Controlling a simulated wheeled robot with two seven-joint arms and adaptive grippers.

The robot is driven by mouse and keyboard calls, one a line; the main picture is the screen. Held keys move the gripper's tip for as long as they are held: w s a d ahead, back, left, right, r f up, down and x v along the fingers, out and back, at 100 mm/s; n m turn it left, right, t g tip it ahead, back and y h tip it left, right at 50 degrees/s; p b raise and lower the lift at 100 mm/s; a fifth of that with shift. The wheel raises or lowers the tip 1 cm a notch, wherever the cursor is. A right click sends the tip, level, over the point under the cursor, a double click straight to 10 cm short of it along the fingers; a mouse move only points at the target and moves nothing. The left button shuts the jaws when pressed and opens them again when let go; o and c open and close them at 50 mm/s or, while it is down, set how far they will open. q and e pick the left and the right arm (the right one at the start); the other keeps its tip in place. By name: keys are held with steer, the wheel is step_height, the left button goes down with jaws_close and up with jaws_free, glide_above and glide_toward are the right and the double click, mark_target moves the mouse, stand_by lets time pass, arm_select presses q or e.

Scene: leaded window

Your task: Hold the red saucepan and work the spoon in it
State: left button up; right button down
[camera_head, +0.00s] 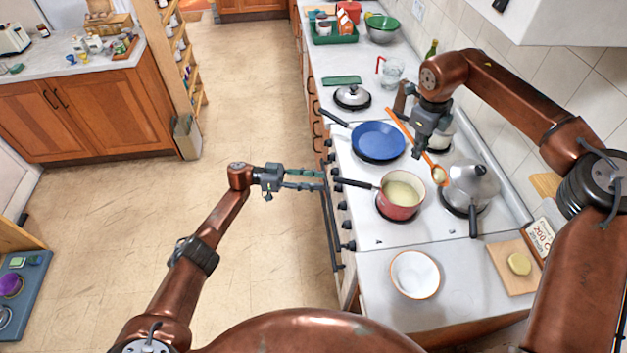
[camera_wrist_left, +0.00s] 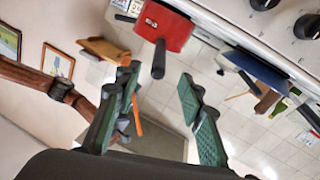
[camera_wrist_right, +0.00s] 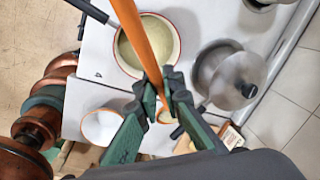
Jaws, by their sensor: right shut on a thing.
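The red saucepan (camera_head: 402,209) stands on the stove with pale creamy contents, its black handle (camera_head: 356,184) pointing left. It also shows in the left wrist view (camera_wrist_left: 165,27) and the right wrist view (camera_wrist_right: 172,62). My left gripper (camera_head: 322,180) is open and empty, just short of the handle's end. In the left wrist view the handle (camera_wrist_left: 158,58) lies ahead between the spread fingers. My right gripper (camera_wrist_right: 165,85) is shut on the orange-handled spoon (camera_wrist_right: 140,32). The spoon (camera_head: 439,176) is tilted, its bowl to the right of the saucepan's rim, outside it in the head view.
A grey lidded pot (camera_head: 470,186) stands right of the saucepan. A blue frying pan (camera_head: 378,141) is behind it. A white bowl (camera_head: 414,274) and a wooden board (camera_head: 505,268) are on the front counter. The floor left of the stove (camera_head: 240,110) is clear.

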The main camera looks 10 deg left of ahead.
mark_target(351, 183)
arm_select(q)
steer(key=d, duration=1.1)
steer(key=shift+w+d, duration=0.3)
steer(key=shift+d, duration=0.1)
jaws_close()
stand_by(0.3)
